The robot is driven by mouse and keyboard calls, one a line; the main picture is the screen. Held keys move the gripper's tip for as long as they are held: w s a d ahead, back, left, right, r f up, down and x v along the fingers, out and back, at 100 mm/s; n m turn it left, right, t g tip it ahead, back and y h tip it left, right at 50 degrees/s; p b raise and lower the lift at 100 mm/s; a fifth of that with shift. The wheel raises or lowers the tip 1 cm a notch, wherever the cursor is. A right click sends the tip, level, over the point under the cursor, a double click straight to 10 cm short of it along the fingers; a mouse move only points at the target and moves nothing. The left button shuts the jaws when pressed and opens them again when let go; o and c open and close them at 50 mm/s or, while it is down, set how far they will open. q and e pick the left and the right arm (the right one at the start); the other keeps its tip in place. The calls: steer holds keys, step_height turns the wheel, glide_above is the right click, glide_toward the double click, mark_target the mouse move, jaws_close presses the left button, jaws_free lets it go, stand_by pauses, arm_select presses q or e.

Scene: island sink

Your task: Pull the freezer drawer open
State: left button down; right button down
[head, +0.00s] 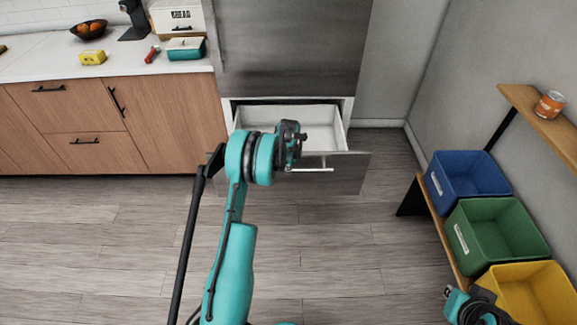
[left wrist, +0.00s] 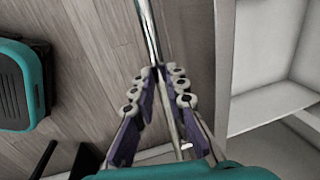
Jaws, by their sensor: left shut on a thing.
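The freezer drawer (head: 346,174) is out from under the steel fridge (head: 290,50), and its white, empty-looking inside shows from above. Its bar handle (head: 318,170) runs along the steel front. My left gripper (head: 292,160) is at the handle's left part, in front of the drawer. In the left wrist view the handle (left wrist: 148,28) runs between the fingertips of my left gripper (left wrist: 158,78), which are shut on it. The drawer's white inside (left wrist: 265,50) is on the right there. Part of my right gripper (head: 468,305) shows at the lower right; its fingers are unclear.
Wooden cabinets (head: 175,125) with a white counter (head: 60,65) stand left of the fridge. Blue (head: 440,190), green (head: 462,237) and yellow (head: 545,295) bins stand on a low shelf at the right. The floor before the drawer is clear apart from my arm.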

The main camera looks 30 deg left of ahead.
stand_by(0.3)
arm_select(q)
steer(key=c, duration=1.5)
jaws_free()
steer(key=shift+c, duration=0.2)
steer(key=shift+r, duration=0.1)
step_height(320, 180, up, 12)
steer(key=s+d, duration=0.1)
steer(key=s, duration=0.1)
steer(key=shift+d+f, duration=0.15)
steer(key=shift+f, duration=0.05)
